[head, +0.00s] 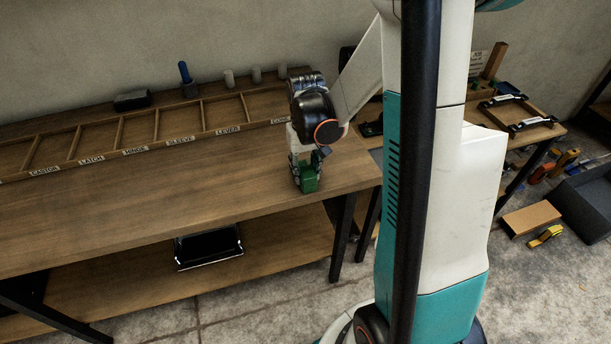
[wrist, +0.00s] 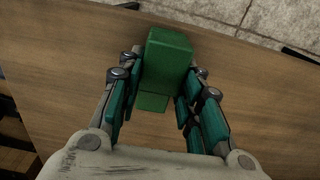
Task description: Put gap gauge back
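A green stepped block (head: 306,179), which looks like the gap gauge, is at my gripper near the right front edge of the wooden bench (head: 200,225). In the wrist view the same green block (wrist: 168,52) is between the teal fingers of my gripper (wrist: 164,75). The fingers lean inward and look closed against its two sides; parts of the contact are hidden. In the head view my gripper (head: 303,160) points down over the bench top. I cannot tell whether the block touches the bench.
A divided wooden rack (head: 120,133) with labels such as CASTOR, LATCH, HINGE, SLEEVE and LEVER runs along the bench back. Its right end is partly hidden by my arm. A black tray (head: 208,247) lies on the lower shelf. The front bench top is clear.

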